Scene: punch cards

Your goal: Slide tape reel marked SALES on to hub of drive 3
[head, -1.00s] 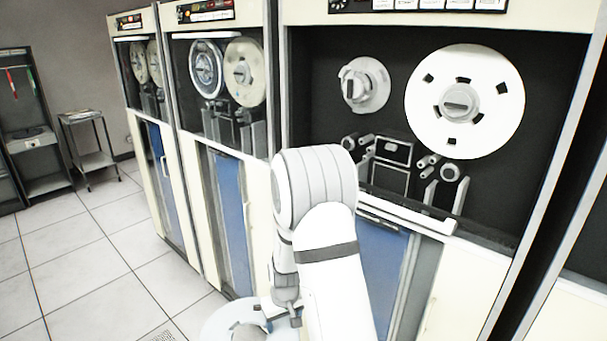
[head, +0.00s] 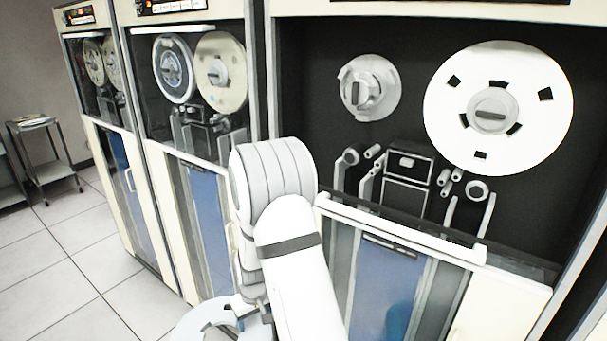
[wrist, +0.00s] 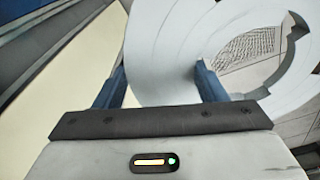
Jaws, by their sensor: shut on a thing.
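My gripper (head: 255,308) points down and is shut on a white tape reel (head: 205,320), low in front of the cabinets. In the wrist view the two blue-grey fingers (wrist: 160,82) hold the reel (wrist: 180,45) by its rim. No SALES mark can be read on it. The nearest tape drive (head: 475,253) has an empty grey hub (head: 368,88) at its upper left. The held reel is well below and left of this hub, apart from it. The drive's number is not in view.
A white reel (head: 540,100) is mounted on the right of the nearest drive. Its glass front (head: 385,285) is lowered, with a white handle bar (head: 400,230) across the top. More drives stand to the left, and a small table (head: 45,150) beyond. The tiled floor at left is clear.

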